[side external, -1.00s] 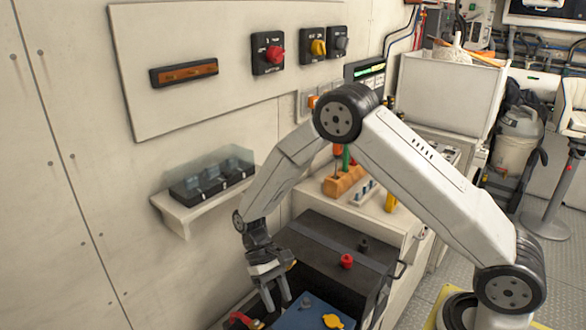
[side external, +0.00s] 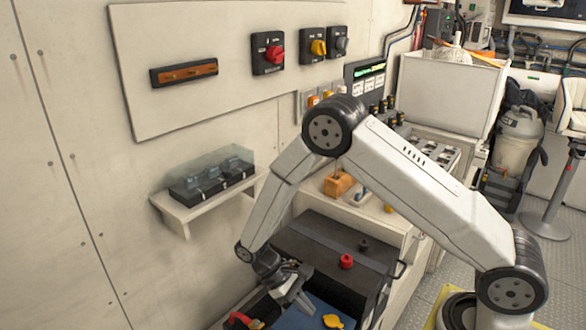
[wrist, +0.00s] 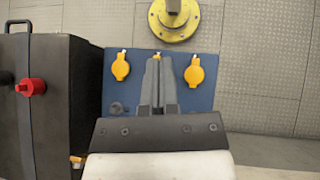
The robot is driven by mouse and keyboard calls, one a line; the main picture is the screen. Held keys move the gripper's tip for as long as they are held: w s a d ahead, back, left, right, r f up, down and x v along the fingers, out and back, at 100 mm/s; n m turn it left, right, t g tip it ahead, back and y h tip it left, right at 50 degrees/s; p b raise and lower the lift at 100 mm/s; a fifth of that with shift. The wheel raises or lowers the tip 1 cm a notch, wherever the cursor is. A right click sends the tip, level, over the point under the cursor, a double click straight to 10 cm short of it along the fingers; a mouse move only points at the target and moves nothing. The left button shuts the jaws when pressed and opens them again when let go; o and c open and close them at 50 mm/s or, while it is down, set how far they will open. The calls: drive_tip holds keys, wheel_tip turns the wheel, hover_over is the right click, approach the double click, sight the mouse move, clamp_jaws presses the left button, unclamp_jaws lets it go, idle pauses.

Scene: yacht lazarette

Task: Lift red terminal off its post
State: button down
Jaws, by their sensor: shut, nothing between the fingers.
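In the wrist view the fingers of my gripper (wrist: 158,64) lie together over the blue top (wrist: 140,85). The red clamp is not visible there.
The black box (side external: 315,245) stands close behind. A wall shelf (side external: 205,205) with a clear-covered block is at the left.

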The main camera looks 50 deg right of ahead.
drive_tip(key=s+d+f+n+t+h, duration=0.2)
drive_tip(key=d+n+t+h, duration=0.6)
drive_tip(key=n+h, duration=0.55)
drive_tip(key=a+f+n+t+y, duration=0.2)
drive_tip(key=a+n+t+y, duration=0.2)
drive_tip(key=n, duration=0.3)
drive_tip(key=s+a+f+n+t+y, duration=0.1)
drive_tip(key=a+f+n+t+y, duration=0.2)
drive_tip(key=a+n+t+y, duration=0.2)
drive_tip(key=a+f+n+t+y, duration=0.3)
drive_tip(key=a+n+t+y, duration=0.2)
drive_tip(key=n, duration=0.3)
drive_tip(key=shift+s+a+f+n+y, duration=0.1)
drive_tip(key=shift+s+f+n+y, duration=0.2)
drive_tip(key=shift+y, duration=0.45)
